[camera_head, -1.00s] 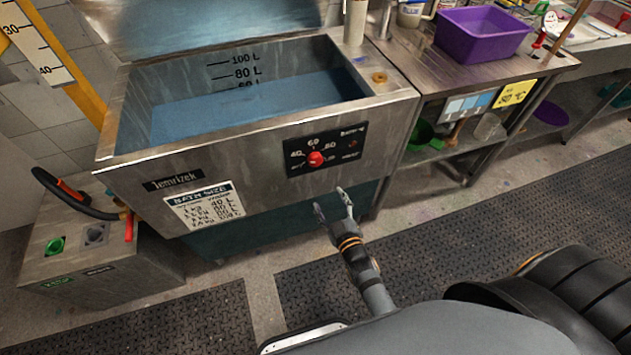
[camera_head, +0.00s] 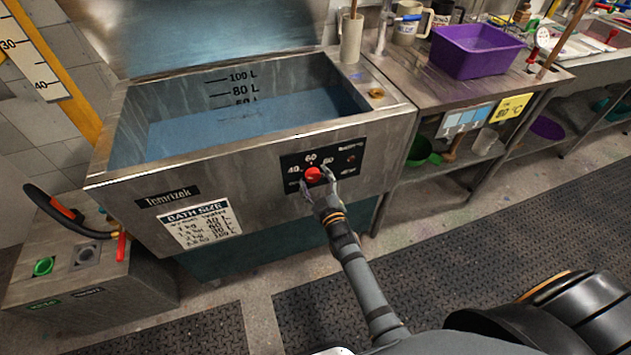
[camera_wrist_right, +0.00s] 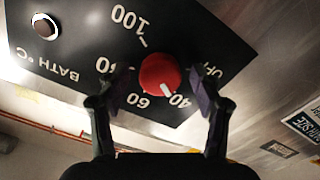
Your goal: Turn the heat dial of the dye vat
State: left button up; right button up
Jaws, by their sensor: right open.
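The dye vat (camera_head: 250,152) is a steel tub of blue liquid with its lid up. On its front is a black panel (camera_head: 345,150) with the red heat dial (camera_head: 313,175). My right gripper (camera_head: 318,190) is at the dial, its fingers open on either side of it. In the right wrist view, the red dial (camera_wrist_right: 159,75) sits between the two fingertips (camera_wrist_right: 160,90), with a gap visible on each side. Its white mark lies near the 40 of the scale, which appears upside down there. My left gripper is not in view.
A steel bench right of the vat bears a purple basin (camera_head: 475,52) and mugs (camera_head: 405,28). A green bowl (camera_head: 422,150) is on the shelf below. Dark mats (camera_head: 420,265) cover the floor.

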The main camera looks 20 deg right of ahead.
jog(key=c, duration=1.1)
jog(key=shift+c, duration=0.2)
